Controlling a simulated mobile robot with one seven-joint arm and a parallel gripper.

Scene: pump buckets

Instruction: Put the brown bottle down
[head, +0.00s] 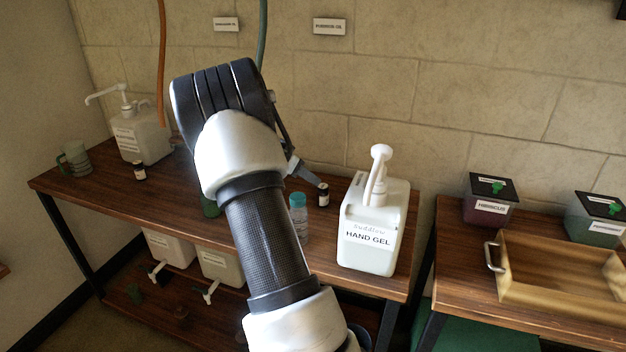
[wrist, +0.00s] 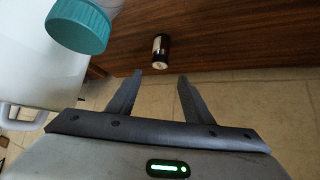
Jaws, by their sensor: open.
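A small brown bottle (head: 323,195) with a pale label stands upright on the wooden table, between the teal-capped bottle and the hand gel jug. It also shows in the wrist view (wrist: 160,50), just beyond the fingertips and in line with the gap between them. My gripper (wrist: 161,75) is open, with nothing between its fingers. In the head view my gripper (head: 312,180) is mostly hidden behind my arm, its fingertip close to the bottle. Another small dark bottle (head: 139,170) stands at the left, by the pump jug.
A teal-capped bottle (head: 298,215) stands close to my gripper, and its cap (wrist: 80,26) is near in the wrist view. The hand gel jug (head: 370,225) stands to the right. A white pump jug (head: 142,137) and a green mug (head: 75,158) stand left. A wooden tray (head: 560,292) lies far right.

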